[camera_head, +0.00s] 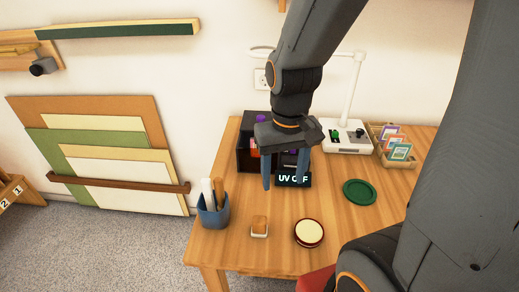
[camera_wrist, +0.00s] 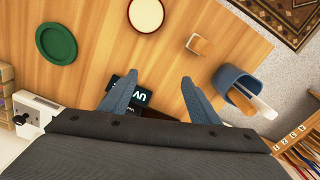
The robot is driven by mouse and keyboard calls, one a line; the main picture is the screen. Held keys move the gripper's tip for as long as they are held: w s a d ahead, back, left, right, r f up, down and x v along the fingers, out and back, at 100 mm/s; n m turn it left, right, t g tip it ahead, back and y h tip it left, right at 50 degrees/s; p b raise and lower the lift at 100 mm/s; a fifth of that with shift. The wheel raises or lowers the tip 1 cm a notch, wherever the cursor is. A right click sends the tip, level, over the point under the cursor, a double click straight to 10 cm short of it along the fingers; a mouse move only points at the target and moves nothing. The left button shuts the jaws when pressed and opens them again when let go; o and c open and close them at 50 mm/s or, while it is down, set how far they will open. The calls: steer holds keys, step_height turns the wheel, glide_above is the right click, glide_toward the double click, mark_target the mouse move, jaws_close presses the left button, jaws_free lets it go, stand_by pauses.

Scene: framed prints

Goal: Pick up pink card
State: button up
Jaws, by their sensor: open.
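A pink-red card (camera_head: 394,140) stands in a wooden tray (camera_head: 399,163) at the right back of the table, between a purple-edged card (camera_head: 388,131) and a green-edged card (camera_head: 402,152). The green-edged card partly covers it. My gripper (camera_head: 284,185) is open, pointing down in front of the dark box with the "UV OFF" sign (camera_head: 293,180), well to the left of the cards. The wrist view shows its two fingers (camera_wrist: 158,82) apart with nothing between them. I make out no card in the wrist view.
A white lamp (camera_head: 347,136) stands left of the tray. The dark box (camera_head: 243,155) is behind my gripper. A green disc (camera_head: 359,192), a round cream-topped item (camera_head: 309,233), a small block (camera_head: 259,226) and a blue cup (camera_head: 212,212) stand on the table. Bare wood lies between them.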

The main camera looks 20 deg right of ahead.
steer(key=w+m+p, duration=0.1)
steer(key=w, duration=0.5)
steer(key=w+r+m+p, duration=0.1)
steer(key=w+p, duration=0.1)
steer(key=w, duration=0.4)
steer(key=w+m+t+p, duration=0.1)
steer(key=w+p, duration=0.1)
steer(key=w, duration=0.5)
steer(key=shift+w+a+r+m+h, duration=0.1)
steer(key=shift+a+r+m+h, duration=0.2)
steer(key=shift+r+m, duration=0.1)
steer(key=shift+w+d+f, duration=0.1)
steer(key=shift+w+f, duration=0.05)
steer(key=shift+f, duration=0.4)
steer(key=shift+w+d+f, duration=0.1)
steer(key=shift+f, duration=0.45)
steer(key=shift+w+d+f+p, duration=0.15)
steer(key=shift+f+p, duration=0.35)
steer(key=shift+f, duration=0.9)
steer(key=shift+w+d+f+p, duration=0.1)
steer(key=shift+f+p, duration=0.4)
steer(key=shift+f, duration=0.9)
steer(key=c, duration=0.8)
steer(key=shift+r, duration=0.1)
